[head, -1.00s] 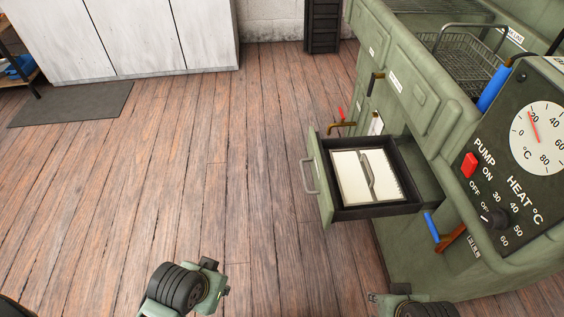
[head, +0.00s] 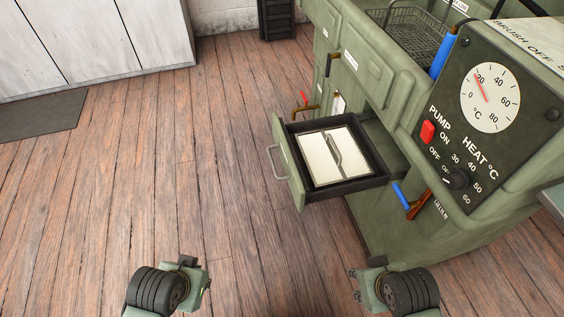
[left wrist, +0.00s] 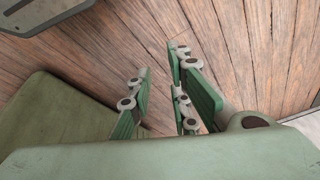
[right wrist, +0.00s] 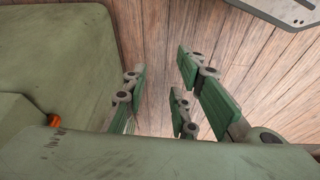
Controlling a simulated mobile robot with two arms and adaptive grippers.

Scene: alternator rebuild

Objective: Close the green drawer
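The green drawer (head: 289,168) is pulled out from the side of the green machine in the head view. Its front carries a pale bar handle (head: 277,163) facing left. Inside its black box lies a cream pad (head: 320,163) with a grey metal tool (head: 334,153) on top. My right gripper (right wrist: 160,98) is open and empty in the right wrist view. My left gripper (left wrist: 160,98) is open and empty in the left wrist view. In the head view both arms show at the bottom edge, apart from the drawer and nearer to me.
The green machine (head: 372,225) fills the right side, with a gauge panel (head: 478,120), a blue-handled lever (head: 402,195) below it and a wire basket (head: 412,35) on top. The wooden floor (head: 150,180) left of the drawer is clear. White cabinets (head: 95,45) stand at the back.

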